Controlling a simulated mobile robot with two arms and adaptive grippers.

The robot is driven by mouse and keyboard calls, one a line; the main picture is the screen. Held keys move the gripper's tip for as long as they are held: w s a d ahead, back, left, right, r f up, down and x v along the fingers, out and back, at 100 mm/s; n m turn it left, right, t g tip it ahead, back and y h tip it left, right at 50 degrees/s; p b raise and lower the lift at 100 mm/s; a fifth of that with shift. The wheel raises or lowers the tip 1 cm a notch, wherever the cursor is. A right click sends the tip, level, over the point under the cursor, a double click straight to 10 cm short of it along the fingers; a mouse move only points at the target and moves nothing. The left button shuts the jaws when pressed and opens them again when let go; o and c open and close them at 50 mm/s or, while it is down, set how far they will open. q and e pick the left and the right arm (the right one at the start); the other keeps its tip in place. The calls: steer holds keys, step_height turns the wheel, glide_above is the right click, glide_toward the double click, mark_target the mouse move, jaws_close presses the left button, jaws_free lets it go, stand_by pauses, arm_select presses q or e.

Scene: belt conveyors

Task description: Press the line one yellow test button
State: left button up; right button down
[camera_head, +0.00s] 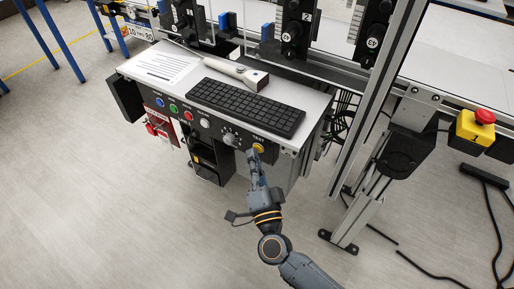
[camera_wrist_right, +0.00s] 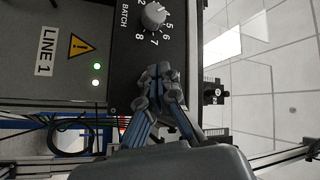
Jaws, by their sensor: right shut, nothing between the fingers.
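The yellow test button (camera_head: 258,147) is at the right end of the black front panel (camera_head: 212,124), under the word TEST. My right gripper (camera_head: 252,156) is shut and empty, with its fingertips right at the button from the front. I cannot tell whether they touch it or push it in. In the right wrist view the shut fingertips (camera_wrist_right: 160,74) are against or just before the panel (camera_wrist_right: 128,55), and the button is hidden behind them. A LINE 1 label (camera_wrist_right: 46,50) shows on the panel side there. My left gripper is not in view.
A batch knob (camera_head: 231,139) sits left of the button; it also shows in the right wrist view (camera_wrist_right: 153,15). Blue, green and red buttons (camera_head: 174,108) are further left. A keyboard (camera_head: 247,106) and a scanner (camera_head: 240,72) lie on top. A metal post (camera_head: 372,110) stands to the right.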

steer(key=shift+w+d, duration=0.2)
stand_by(0.4)
steer(key=shift+s+a, duration=0.5)
steer(key=shift+s, duration=0.2)
steer(key=shift+p, duration=0.3)
steer(key=s+a, duration=0.1)
steer(key=s, duration=0.1)
steer(key=s+a, duration=0.2)
stand_by(0.7)
